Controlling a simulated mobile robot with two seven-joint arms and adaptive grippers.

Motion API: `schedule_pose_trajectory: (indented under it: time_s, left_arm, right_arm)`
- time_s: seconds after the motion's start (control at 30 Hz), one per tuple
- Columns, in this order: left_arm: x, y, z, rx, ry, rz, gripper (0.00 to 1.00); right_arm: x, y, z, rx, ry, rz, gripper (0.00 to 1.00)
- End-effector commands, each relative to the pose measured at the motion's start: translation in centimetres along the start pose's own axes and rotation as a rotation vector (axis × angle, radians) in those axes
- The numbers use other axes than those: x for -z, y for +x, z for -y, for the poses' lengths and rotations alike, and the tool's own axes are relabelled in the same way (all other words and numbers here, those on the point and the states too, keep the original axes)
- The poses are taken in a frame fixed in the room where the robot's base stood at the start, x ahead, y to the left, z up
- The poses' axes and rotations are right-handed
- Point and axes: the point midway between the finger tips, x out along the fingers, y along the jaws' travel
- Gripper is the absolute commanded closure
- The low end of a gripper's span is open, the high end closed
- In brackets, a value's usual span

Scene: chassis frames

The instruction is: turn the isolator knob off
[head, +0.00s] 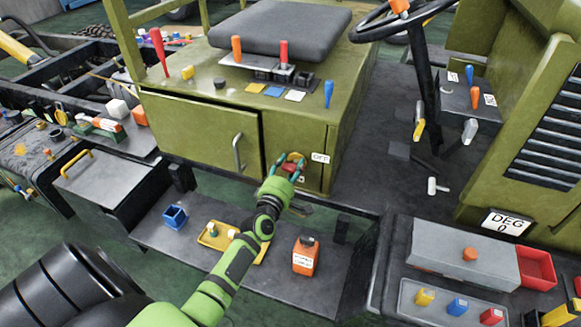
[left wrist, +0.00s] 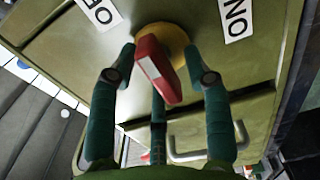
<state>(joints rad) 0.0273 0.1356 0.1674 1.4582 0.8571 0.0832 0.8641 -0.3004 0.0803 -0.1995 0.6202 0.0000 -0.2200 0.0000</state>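The isolator knob (left wrist: 158,68) is a red bar handle with a white stripe, on a yellow round plate (left wrist: 177,36) on the olive cabinet front. In the head view the knob (head: 289,168) is partly hidden by the fingers. An OFF label (head: 320,158) is beside it; the wrist view shows this label partly cut off (left wrist: 100,12) and an ON label (left wrist: 237,17). I cannot tell which label the handle points to. My left gripper (head: 287,165) is open, its teal fingers on either side of the knob, with gaps visible in the wrist view. My right gripper is not in view.
A cabinet door with a grey handle (head: 238,152) is left of the knob. Levers and a seat (head: 280,35) are above; a steering wheel is at right.

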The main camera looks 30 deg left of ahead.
Motion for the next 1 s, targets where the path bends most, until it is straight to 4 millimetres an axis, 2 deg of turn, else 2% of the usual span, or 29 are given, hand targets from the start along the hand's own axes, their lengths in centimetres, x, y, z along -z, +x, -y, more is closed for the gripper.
schedule_pose_trajectory:
  time_s: [0.27,0.37,0.7,0.83,1.0]
  left_arm:
    - [0.0,-0.8,0.1,0.001,0.002,0.0,0.51]
    - [0.0,-2.4,0.2,0.002,0.001,0.0,0.51]
    - [0.0,-9.4,0.1,0.002,0.002,0.0,0.51]
    - [0.0,-11.1,0.1,0.002,0.002,0.0,0.51]
    - [0.0,-12.0,0.0,0.0,0.0,0.0,0.51]
  right_arm:
    - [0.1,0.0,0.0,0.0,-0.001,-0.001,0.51]
    - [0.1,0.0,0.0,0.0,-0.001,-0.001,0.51]
    - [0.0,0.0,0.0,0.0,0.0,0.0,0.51]
    - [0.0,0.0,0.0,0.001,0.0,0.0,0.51]
    - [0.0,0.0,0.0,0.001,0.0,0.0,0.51]
